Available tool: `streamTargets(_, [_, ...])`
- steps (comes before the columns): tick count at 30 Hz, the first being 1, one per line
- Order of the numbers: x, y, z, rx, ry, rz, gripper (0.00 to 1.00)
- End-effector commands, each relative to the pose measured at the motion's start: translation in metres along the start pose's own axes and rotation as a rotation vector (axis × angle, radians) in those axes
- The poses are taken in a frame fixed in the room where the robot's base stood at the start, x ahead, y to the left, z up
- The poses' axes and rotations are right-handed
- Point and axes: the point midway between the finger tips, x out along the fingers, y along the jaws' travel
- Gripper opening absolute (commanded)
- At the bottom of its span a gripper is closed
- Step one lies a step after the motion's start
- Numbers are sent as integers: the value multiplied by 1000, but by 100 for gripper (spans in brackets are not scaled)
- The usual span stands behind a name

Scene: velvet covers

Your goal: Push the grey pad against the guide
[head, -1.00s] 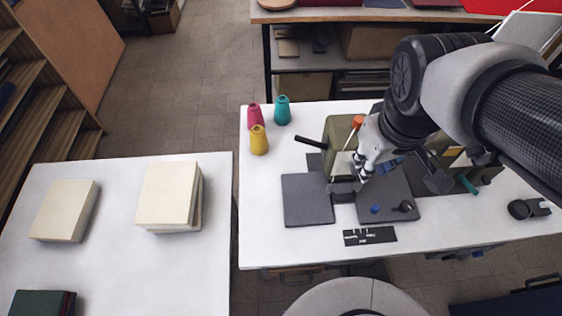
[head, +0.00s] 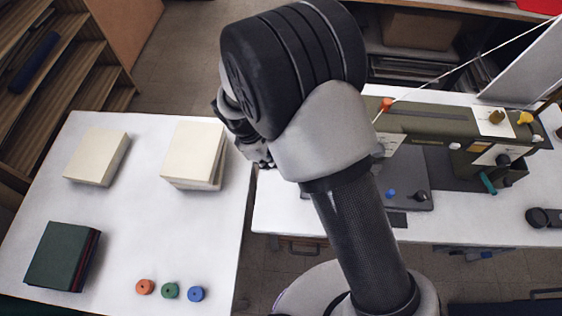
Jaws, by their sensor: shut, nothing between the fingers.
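My gripper (head: 264,162) is shut and empty, held near the gap between the two white tables, just right of the cream stack. My arm covers most of the place where the grey pad lay, so I cannot tell how the pad lies now. Only a small dark sliver (head: 305,195) shows beside the arm, and I cannot tell if it is the pad. The olive sewing machine (head: 425,122) stands on the right table with its dark grey plate (head: 410,165) in front. I cannot make out the guide or any contact with it.
The left table (head: 215,235) holds a cream block (head: 97,157), a cream stack (head: 192,153), a dark green book stack (head: 62,256) and orange (head: 145,287), green (head: 170,290) and blue (head: 196,293) spools. A black tape holder (head: 545,218) sits at right.

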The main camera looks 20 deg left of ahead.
Motion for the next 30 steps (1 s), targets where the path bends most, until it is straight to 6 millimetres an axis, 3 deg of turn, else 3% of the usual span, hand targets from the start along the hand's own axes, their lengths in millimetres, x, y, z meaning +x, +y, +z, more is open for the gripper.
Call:
streamTargets(13, [94,-1,1,4,-2,-4,0])
streamTargets(21, [99,0,35,6,0,-1,0])
streamTargets(30, [100,-1,40,4,0,-2,0])
